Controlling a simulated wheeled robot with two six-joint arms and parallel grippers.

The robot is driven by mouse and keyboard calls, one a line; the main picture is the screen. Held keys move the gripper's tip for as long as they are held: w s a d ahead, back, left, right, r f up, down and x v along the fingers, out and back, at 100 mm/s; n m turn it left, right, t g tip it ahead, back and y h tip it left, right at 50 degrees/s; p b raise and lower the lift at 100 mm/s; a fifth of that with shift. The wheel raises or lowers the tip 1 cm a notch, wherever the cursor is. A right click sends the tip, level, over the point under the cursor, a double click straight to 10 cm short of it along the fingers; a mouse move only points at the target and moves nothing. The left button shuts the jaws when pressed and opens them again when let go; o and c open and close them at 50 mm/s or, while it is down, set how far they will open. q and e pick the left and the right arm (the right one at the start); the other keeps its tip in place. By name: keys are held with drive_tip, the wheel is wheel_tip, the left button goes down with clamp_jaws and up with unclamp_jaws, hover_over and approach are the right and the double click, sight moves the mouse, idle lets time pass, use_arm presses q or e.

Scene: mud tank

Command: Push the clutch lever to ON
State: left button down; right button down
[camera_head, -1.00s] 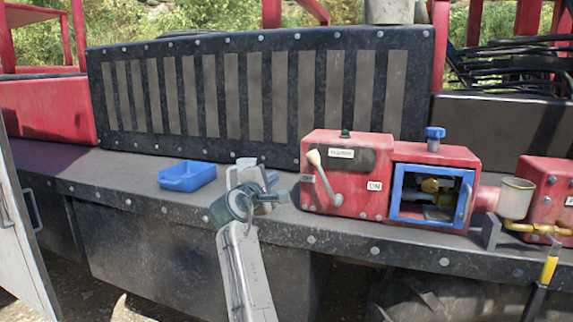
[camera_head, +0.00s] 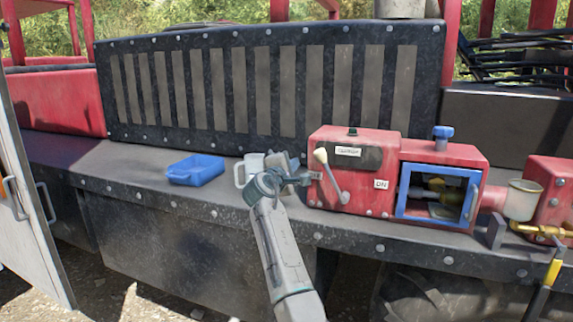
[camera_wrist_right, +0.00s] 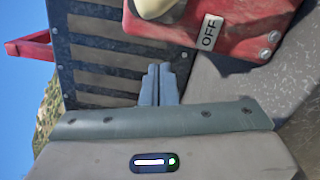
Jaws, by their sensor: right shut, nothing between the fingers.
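The clutch lever (camera_head: 332,178) is a grey rod with a cream knob, on the front of a red box (camera_head: 357,200). Its knob leans up and left, away from the ON label (camera_head: 381,184) at the right. In the right wrist view the cream knob (camera_wrist_right: 155,6) is cut by the top edge, beside the OFF label (camera_wrist_right: 210,32). My right gripper (camera_head: 308,178) is shut and empty, at the box's left side, left of and below the knob. Its fingertips (camera_wrist_right: 160,72) show apart from the knob in the wrist view. The OFF label is hidden in the head view. My left gripper is out of view.
A blue tray (camera_head: 196,170) stands on the ledge to the left. Right of the lever is a blue-framed compartment (camera_head: 438,194) with a blue knob (camera_head: 443,132) above. A dark slatted panel (camera_head: 270,85) rises behind. The ledge between tray and panel is clear.

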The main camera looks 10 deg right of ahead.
drive_tip(key=d+p, duration=0.1)
drive_tip(key=d, duration=0.1)
drive_tip(key=d+r+p, duration=0.1)
drive_tip(key=d, duration=0.1)
drive_tip(key=shift+s+r+p, duration=0.1)
drive_tip(key=shift+s+p, duration=0.2)
drive_tip(key=shift+s, duration=0.05)
drive_tip(key=s+d+r+m+b, duration=0.2)
drive_tip(key=s+d+m+b, duration=0.1)
drive_tip(key=s+d+m, duration=0.5)
drive_tip(key=d+m, duration=0.3)
drive_tip(key=d, duration=0.2)
drive_tip(key=shift+s+r+m+y, duration=0.3)
drive_tip(key=shift+s, duration=0.1)
idle(0.4)
